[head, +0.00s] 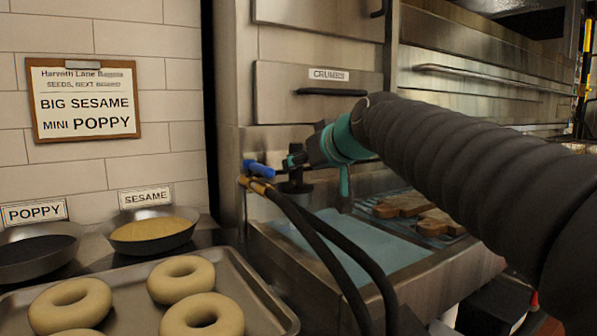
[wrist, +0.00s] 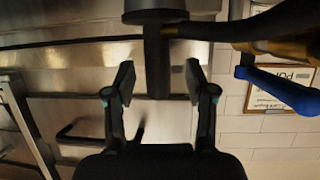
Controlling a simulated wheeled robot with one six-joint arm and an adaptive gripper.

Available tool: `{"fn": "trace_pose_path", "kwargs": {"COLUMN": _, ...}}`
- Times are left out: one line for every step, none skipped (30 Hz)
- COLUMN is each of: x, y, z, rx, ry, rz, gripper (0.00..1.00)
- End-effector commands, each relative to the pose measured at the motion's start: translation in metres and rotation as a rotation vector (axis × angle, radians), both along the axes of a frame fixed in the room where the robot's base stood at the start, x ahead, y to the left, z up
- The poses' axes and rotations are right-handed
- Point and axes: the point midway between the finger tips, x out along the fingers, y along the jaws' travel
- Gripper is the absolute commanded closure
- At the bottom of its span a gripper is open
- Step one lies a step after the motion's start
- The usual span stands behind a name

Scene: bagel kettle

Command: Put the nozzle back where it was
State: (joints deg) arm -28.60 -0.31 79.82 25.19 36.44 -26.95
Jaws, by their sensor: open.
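A black upright piece, apparently the nozzle (head: 295,187), stands at the left edge of the blue-lined basin in the head view, with a wide round part low down. In the wrist view its dark stem (wrist: 157,62) runs between my fingers, below a wide dark disc. My gripper (head: 298,160) is open, with a finger on either side of the stem; gaps show on both sides in the wrist view (wrist: 159,82). A blue lever (head: 262,169) and brass fitting (head: 256,186) sit just left of it. Whether the stem is seated in a holder is unclear.
Two black hoses (head: 335,250) curve down in front of the basin (head: 385,246). A tray (head: 265,300) of dough rings, poppy pan (head: 35,250) and sesame pan (head: 150,229) stand left. The CRUMBS drawer (head: 318,93) is behind.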

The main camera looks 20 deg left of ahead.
Motion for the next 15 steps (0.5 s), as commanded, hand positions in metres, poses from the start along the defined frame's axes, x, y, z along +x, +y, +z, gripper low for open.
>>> {"fn": "trace_pose_path", "kwargs": {"x": -0.009, "y": -0.007, "z": 0.005, "rx": 0.002, "ry": -0.002, "rz": -0.001, "gripper": 0.45}}
{"fn": "trace_pose_path", "kwargs": {"x": -0.012, "y": -0.012, "z": 0.007, "rx": 0.002, "ry": -0.003, "rz": -0.002, "gripper": 0.45}}
{"fn": "trace_pose_path", "kwargs": {"x": -0.019, "y": -0.017, "z": 0.011, "rx": 0.001, "ry": -0.002, "rz": -0.001, "gripper": 0.45}}
{"fn": "trace_pose_path", "kwargs": {"x": -0.023, "y": -0.021, "z": 0.013, "rx": 0.001, "ry": -0.002, "rz": -0.001, "gripper": 0.45}}
{"fn": "trace_pose_path", "kwargs": {"x": -0.027, "y": -0.025, "z": 0.015, "rx": 0.002, "ry": -0.002, "rz": -0.001, "gripper": 0.45}}
{"fn": "trace_pose_path", "kwargs": {"x": -0.032, "y": -0.03, "z": 0.019, "rx": 0.002, "ry": -0.003, "rz": -0.002, "gripper": 0.45}}
{"fn": "trace_pose_path", "kwargs": {"x": -0.035, "y": -0.034, "z": 0.021, "rx": 0.001, "ry": -0.002, "rz": -0.001, "gripper": 0.45}}
{"fn": "trace_pose_path", "kwargs": {"x": -0.039, "y": -0.037, "z": 0.023, "rx": 0.001, "ry": -0.002, "rz": -0.001, "gripper": 0.45}}
{"fn": "trace_pose_path", "kwargs": {"x": -0.043, "y": -0.041, "z": 0.025, "rx": 0.002, "ry": -0.002, "rz": -0.001, "gripper": 0.45}}
{"fn": "trace_pose_path", "kwargs": {"x": -0.046, "y": -0.044, "z": 0.027, "rx": 0.001, "ry": -0.001, "rz": 0.0, "gripper": 0.45}}
{"fn": "trace_pose_path", "kwargs": {"x": -0.048, "y": -0.046, "z": 0.028, "rx": 0.001, "ry": -0.001, "rz": 0.0, "gripper": 0.45}}
{"fn": "trace_pose_path", "kwargs": {"x": -0.051, "y": -0.049, "z": 0.03, "rx": 0.001, "ry": -0.001, "rz": 0.0, "gripper": 0.45}}
{"fn": "trace_pose_path", "kwargs": {"x": -0.053, "y": -0.051, "z": 0.031, "rx": 0.0, "ry": -0.001, "rz": -0.001, "gripper": 0.45}}
{"fn": "trace_pose_path", "kwargs": {"x": -0.055, "y": -0.053, "z": 0.032, "rx": 0.0, "ry": -0.001, "rz": -0.001, "gripper": 0.45}}
{"fn": "trace_pose_path", "kwargs": {"x": -0.057, "y": -0.055, "z": 0.033, "rx": 0.0, "ry": 0.0, "rz": 0.0, "gripper": 0.45}}
